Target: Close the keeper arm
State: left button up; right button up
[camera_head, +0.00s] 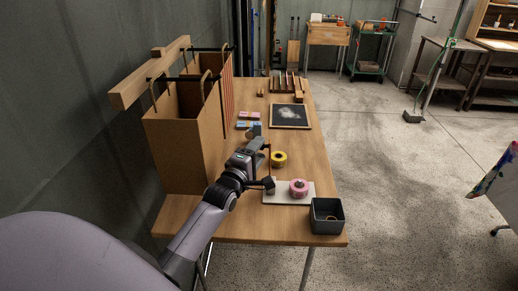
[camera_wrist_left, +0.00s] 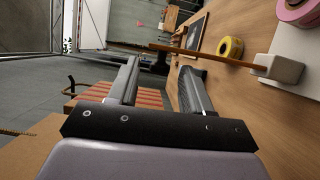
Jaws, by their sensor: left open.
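A pink tape roll (camera_head: 299,187) sits on a pale board (camera_head: 282,198) near the table's front. In the left wrist view, a thin brown rod (camera_wrist_left: 215,54), which looks like the keeper arm, runs from a white block (camera_wrist_left: 285,68) toward the space beyond my fingertips. The pink roll (camera_wrist_left: 298,10) shows above that block. My left gripper (camera_head: 257,147) is over the table, just left of the rod. In the wrist view my left gripper (camera_wrist_left: 160,72) has its fingers apart with nothing between them. I cannot tell whether it touches the rod. My right gripper is not in view.
A yellow tape roll (camera_head: 279,159) lies behind the board. A dark bin (camera_head: 327,216) stands at the front right corner. Tall brown paper bags (camera_head: 182,145) hang from a wooden rack (camera_head: 150,75) on the left. A chalkboard (camera_head: 290,116) lies farther back.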

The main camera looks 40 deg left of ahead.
pick_arm(q)
jog(key=shift+w+a, duration=0.15)
jog(key=shift+w, duration=0.45)
jog(key=shift+c, duration=0.3)
grip_shut()
